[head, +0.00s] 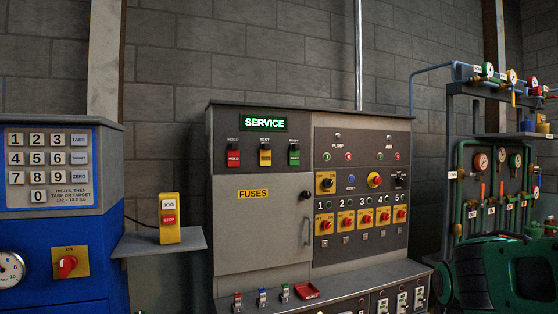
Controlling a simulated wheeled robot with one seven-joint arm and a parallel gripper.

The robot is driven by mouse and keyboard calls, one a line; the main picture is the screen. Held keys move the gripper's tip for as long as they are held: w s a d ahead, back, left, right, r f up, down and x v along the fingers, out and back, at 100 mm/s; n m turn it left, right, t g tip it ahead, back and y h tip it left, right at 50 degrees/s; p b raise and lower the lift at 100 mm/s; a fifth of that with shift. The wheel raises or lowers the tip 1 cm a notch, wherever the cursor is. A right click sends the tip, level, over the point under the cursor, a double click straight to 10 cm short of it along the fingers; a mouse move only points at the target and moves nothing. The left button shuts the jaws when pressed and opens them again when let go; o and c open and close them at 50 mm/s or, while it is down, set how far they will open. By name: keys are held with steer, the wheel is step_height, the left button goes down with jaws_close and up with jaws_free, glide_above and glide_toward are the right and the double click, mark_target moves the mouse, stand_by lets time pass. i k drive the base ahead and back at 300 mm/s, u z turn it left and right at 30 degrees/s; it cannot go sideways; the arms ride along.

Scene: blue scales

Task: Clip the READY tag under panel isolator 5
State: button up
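The READY tag appears to be the green tag (294,156) hanging at the top right of the grey cabinet's left half; the small word above it is hard to read. A red HOLD tag (233,157) and a yellow tag (265,156) hang left of it. Panel isolator 5 (400,215) is the rightmost red knob on a yellow plate in the numbered row, under the figure 5. A small pale mark or holder (399,231) shows below it, too small to make out. My gripper is not in view.
The FUSES door (262,230) is shut, its handle at right. Small red, blue and green items and a red tray (306,290) sit on the cabinet's ledge. A JOG/STOP box (169,218) stands on a side shelf (160,243). Pipes and gauges (480,162) stand at right.

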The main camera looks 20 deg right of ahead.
mark_target(295, 152)
steer(key=u, duration=0.1)
steer(key=i, duration=1)
steer(key=z, duration=0.1)
